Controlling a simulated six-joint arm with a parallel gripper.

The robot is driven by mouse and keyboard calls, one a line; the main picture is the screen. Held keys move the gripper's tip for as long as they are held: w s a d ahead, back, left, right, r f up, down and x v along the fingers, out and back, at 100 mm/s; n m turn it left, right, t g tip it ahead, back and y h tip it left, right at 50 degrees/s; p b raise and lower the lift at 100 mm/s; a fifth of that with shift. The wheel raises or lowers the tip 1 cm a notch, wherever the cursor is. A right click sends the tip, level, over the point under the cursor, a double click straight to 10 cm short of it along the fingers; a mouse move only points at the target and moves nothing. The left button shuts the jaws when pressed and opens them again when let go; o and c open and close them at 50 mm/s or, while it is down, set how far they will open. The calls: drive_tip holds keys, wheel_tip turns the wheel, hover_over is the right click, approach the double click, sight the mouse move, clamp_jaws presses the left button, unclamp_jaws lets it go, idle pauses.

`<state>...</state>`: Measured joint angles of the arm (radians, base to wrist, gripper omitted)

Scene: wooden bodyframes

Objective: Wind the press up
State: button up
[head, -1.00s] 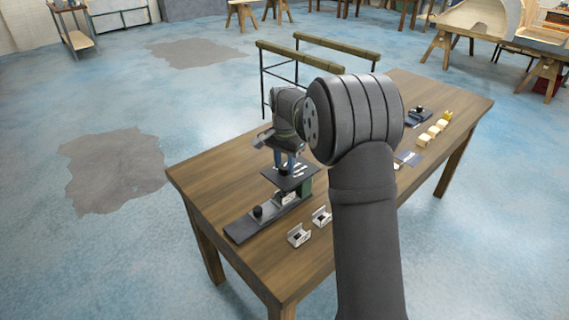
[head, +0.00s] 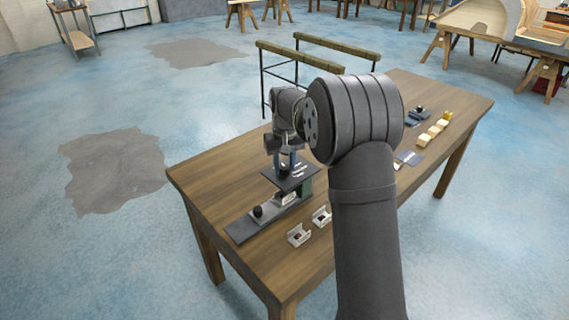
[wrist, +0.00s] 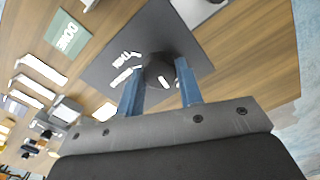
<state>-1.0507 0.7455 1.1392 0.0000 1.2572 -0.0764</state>
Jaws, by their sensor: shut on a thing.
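The press (head: 306,186) stands at the left part of the wooden table, with a dark square top plate (head: 302,176) carrying white marks. In the wrist view the plate (wrist: 112,62) has a dark round knob (wrist: 160,66) standing on it. My gripper (head: 285,167) points down over the plate. Its two blue fingers (wrist: 159,82) are shut on the knob, one on each side.
A dark base rail (head: 245,228) with a black ball knob (head: 257,211) extends towards the front left. Two small white brackets (head: 299,235) lie beside it. A green panel (wrist: 67,34) with white lettering lies near the plate. Pale blocks (head: 432,133) sit farther right.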

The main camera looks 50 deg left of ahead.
sight(285, 166)
drive_tip(key=shift+n, duration=1)
drive_tip(key=o, duration=1)
drive_tip(key=shift+c, duration=0.2)
wheel_tip(285, 166, up, 18)
drive_tip(key=shift+f, duration=0.25)
wheel_tip(285, 166, down, 18)
drive_tip(key=shift+r, duration=0.2)
